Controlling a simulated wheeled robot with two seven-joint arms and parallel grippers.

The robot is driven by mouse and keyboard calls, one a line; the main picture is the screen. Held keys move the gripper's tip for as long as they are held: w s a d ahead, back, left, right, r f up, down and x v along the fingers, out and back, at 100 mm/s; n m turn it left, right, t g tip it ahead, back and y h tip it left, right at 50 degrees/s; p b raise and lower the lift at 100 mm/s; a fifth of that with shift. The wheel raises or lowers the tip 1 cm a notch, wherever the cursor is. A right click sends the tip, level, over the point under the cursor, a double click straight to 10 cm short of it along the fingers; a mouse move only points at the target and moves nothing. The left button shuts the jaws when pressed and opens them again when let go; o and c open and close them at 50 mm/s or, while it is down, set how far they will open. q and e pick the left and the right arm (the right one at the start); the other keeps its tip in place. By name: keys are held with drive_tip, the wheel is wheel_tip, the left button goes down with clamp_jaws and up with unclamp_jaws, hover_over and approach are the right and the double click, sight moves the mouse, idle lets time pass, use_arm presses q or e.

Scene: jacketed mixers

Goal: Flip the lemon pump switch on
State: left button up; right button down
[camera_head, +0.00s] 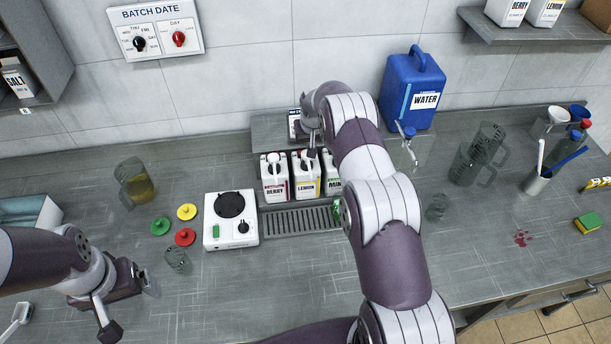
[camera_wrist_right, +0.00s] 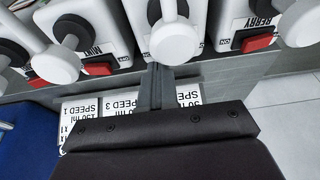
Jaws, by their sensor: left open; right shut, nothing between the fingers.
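The lemon bottle (camera_head: 306,184) stands between the berry bottle (camera_head: 274,182) and the mint bottle (camera_head: 331,180) in the head view. In the right wrist view the lemon bottle (camera_wrist_right: 205,12) is at top centre, its label and switch hidden behind its white pump head and my fingers. My right gripper (camera_wrist_right: 156,80) is shut and empty, fingertips just in front of this bottle; I cannot tell whether they touch. A red switch (camera_wrist_right: 258,43) shows beside the berry label. My left gripper (camera_head: 133,306) is open and empty over the counter at lower left.
A drip grate (camera_head: 295,220) lies before the bottles, with a white hotplate (camera_head: 231,232) to its left. A blue water container (camera_head: 408,95) stands behind my right arm. Glass jugs, lids and cups are spread about. The front middle counter is clear.

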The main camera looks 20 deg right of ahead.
drive_tip(key=shift+f, duration=0.25)
drive_tip(key=shift+r, duration=0.1)
wheel_tip(320, 180, up, 7)
drive_tip(key=p, duration=0.2)
drive_tip(key=shift+p, duration=0.4)
idle(0.3)
